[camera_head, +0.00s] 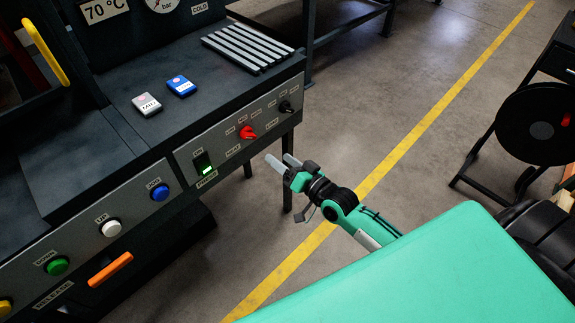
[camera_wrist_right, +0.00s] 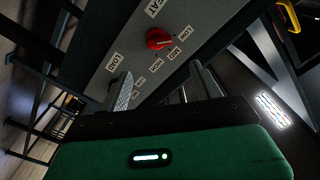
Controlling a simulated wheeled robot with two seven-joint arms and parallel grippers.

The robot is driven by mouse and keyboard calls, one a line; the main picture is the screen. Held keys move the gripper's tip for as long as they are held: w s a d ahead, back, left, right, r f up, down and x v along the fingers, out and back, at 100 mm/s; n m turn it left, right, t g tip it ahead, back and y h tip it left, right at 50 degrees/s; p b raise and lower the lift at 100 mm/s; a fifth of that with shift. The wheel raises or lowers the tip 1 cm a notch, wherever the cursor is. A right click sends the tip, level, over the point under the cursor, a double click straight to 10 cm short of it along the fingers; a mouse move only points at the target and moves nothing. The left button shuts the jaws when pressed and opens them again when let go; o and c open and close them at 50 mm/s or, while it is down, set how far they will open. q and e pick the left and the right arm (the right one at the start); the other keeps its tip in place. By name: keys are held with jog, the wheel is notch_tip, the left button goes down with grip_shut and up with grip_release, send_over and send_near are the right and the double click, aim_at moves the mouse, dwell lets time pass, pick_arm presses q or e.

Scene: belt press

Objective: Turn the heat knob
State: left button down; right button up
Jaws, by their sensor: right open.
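The red heat knob (camera_head: 247,132) is on the sloped front panel of the press, above its HEAT label. In the right wrist view the knob (camera_wrist_right: 158,39) shows ahead of the fingers, beside LOW, MED and HIGH labels; I cannot tell its exact setting. My right gripper (camera_head: 281,160) is open and empty, in front of the panel and below right of the knob in the head view. In the right wrist view its two fingers (camera_wrist_right: 165,90) are spread apart, clear of the knob. My left gripper is not in view.
A black knob (camera_head: 285,107) sits right of the red one. A green-lit power switch (camera_head: 203,164) and a blue button (camera_head: 159,191) lie to the left.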

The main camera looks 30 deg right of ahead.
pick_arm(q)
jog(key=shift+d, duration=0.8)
pick_arm(e)
jog(key=shift+v, duration=0.8)
